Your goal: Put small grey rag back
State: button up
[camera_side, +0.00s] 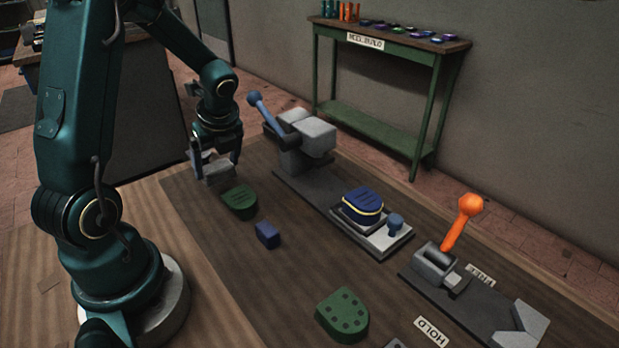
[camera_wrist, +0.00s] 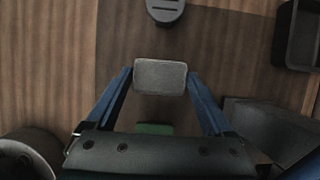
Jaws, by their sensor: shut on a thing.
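My gripper (camera_wrist: 160,78) is shut on the small grey rag (camera_wrist: 159,77), a light grey rounded rectangle pinched between the blue fingertips in the wrist view. In the side view my gripper (camera_side: 212,168) is low at the back left of the dark work mat, left of the grey clamp with the blue lever. There the grey parts at its tip blend together, so I cannot tell rag from jaws, or whether the rag touches the surface.
A green heel piece (camera_side: 240,202) and a blue block (camera_side: 267,235) lie near my gripper. A clamp (camera_side: 305,140), a blue heel piece (camera_side: 362,206) in a fixture, an orange lever (camera_side: 462,222) and a green holed piece (camera_side: 342,315) stand further right. A dark open box (camera_wrist: 297,35) shows in the wrist view.

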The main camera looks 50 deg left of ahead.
jog(key=shift+f, duration=1.25)
jog(key=shift+f, duration=0.15)
jog(key=o, duration=1.1)
jog(key=shift+c, duration=0.2)
jog(key=v, duration=1.2)
jog(key=s+d+r+n+t+h, duration=0.1)
jog(key=s+d+n+t+h, duration=0.1)
jog(key=d+n, duration=0.6)
jog(key=s+d+r+n+t+h, duration=0.2)
jog(key=s+d+n+t, duration=0.1)
jog(key=d+n, duration=0.6)
jog(key=shift+s+r+n+t+h, duration=0.15)
jog(key=shift+s+n+t+h, duration=0.25)
jog(key=shift+s, duration=0.5)
